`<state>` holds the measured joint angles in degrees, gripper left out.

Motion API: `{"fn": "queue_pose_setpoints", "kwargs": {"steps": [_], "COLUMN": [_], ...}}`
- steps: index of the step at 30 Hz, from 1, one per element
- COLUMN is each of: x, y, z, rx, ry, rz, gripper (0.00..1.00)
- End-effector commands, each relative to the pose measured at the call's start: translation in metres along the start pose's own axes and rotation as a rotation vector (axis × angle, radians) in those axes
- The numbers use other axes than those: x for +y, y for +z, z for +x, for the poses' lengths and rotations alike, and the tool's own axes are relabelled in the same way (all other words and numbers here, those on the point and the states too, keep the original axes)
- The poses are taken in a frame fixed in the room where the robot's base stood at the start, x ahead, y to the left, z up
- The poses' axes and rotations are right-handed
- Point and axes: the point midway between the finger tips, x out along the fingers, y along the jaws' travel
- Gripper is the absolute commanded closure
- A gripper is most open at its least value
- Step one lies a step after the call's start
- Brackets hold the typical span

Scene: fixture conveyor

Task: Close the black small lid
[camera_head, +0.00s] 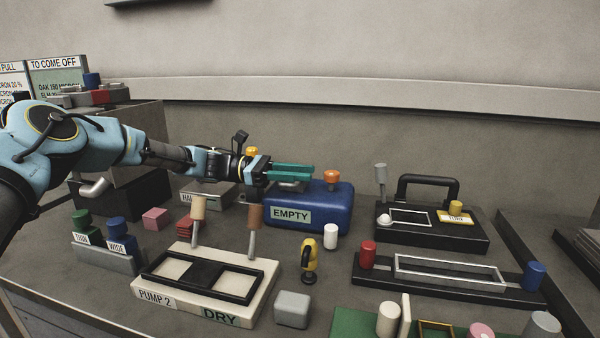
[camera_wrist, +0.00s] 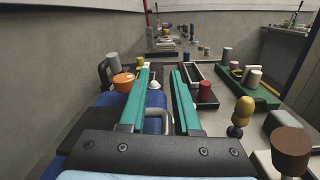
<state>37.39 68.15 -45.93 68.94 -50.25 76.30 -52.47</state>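No part is marked as the lid, so I cannot tell for sure which it is. A small black square panel (camera_head: 206,275) lies flat in the black frame of the cream PUMP 2 fixture (camera_head: 262,302), between two pale openings. My gripper (camera_head: 312,171), with teal fingers, is level above the blue EMPTY box (camera_head: 335,212), behind and above the PUMP 2 fixture. In the wrist view my gripper (camera_wrist: 160,71) has its fingers apart with nothing held. A grey bent handle (camera_wrist: 156,119) shows below and between the fingers; I cannot tell whether they touch it.
Two upright levers, tan (camera_head: 198,208) and brown (camera_head: 255,217), rise from the PUMP 2 fixture. A yellow knob (camera_head: 308,251) and a grey block (camera_head: 292,309) stand to its right. A black fixture with a large handle (camera_head: 428,178) is at the right. An orange knob (camera_head: 331,176) tops the blue box.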

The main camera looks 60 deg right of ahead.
Motion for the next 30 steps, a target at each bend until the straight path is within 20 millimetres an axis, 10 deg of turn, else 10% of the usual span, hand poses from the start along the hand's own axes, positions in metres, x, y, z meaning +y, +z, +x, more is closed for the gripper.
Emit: {"fn": "queue_pose_setpoints", "kwargs": {"steps": [14, 30], "x": [0.000, 0.000], "y": [-0.001, -0.001], "z": [-0.008, -0.098], "rx": [0.000, -0.001], "ry": [0.001, 0.000], "rz": [0.001, 0.001], "gripper": [0.55, 0.55]}}
